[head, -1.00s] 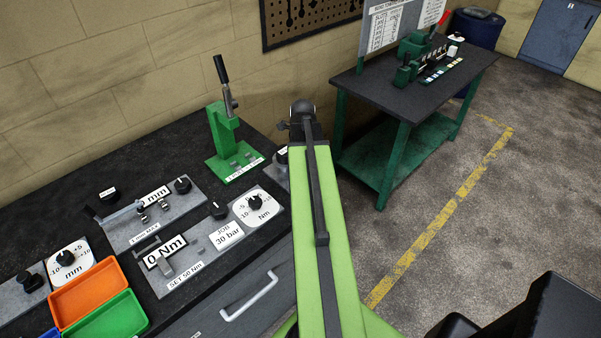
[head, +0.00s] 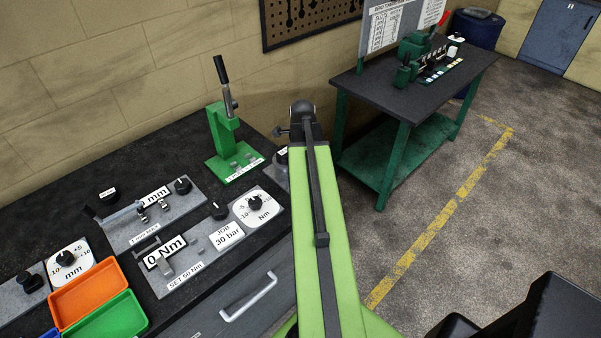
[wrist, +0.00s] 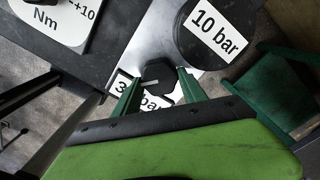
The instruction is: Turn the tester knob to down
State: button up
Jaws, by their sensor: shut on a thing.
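The tester knob (wrist: 154,76) is a small dark knob with a pale pointer line, on a light grey plate in the wrist view. My gripper (wrist: 158,84) has its two green fingers on either side of the knob, shut on it. The pointer line lies roughly across the picture. A white label (wrist: 124,88) starting with "3" and ending in "bar" is partly hidden by the fingers. A round black gauge (wrist: 190,45) with a "10 bar" label (wrist: 217,32) is beside the knob. In the head view my arm hides the knob and fingers.
A green press (head: 225,140) stands on the dark bench, left of my arm. Panels with dials, an orange tray (head: 88,291) and a green tray (head: 108,318) lie nearer. A second table (head: 415,95) stands at the back right; open floor lies in front of it.

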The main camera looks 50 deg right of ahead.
jog(key=shift+w, duration=0.1)
jog(key=o, duration=1.4)
jog(key=shift+c, duration=0.2)
notch_tip(320, 180, up, 18)
jog(key=p, duration=1.7)
jog(key=shift+f, duration=0.25)
